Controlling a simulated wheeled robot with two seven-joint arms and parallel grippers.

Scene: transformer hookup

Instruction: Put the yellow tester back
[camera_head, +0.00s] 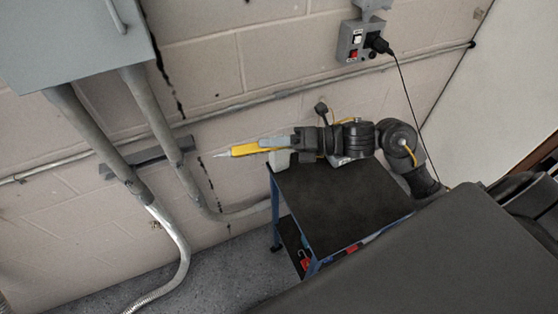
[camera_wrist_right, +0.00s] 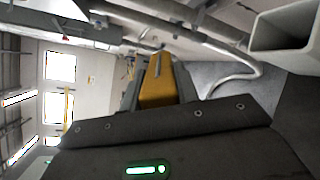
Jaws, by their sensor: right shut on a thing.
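The yellow tester (camera_head: 246,150) is held in my right gripper (camera_head: 272,143), in front of the wall and beyond the far left corner of the cart. It lies roughly level, with its thin pale tip pointing left. In the wrist view the tester (camera_wrist_right: 157,82) shows between the fingers. A pale grey open-topped box (camera_wrist_right: 284,34) is at the upper right of the wrist view. A pale grey box (camera_head: 280,160) also shows just below the gripper at the cart's corner, partly hidden. My left gripper is not in view.
The blue-framed cart has a dark, clear top (camera_head: 345,205) and red items on its lower shelf (camera_head: 305,262). A grey cabinet (camera_head: 75,35) with conduits is on the wall at left. A switch box (camera_head: 356,42) with a plugged-in black cord is above the arm.

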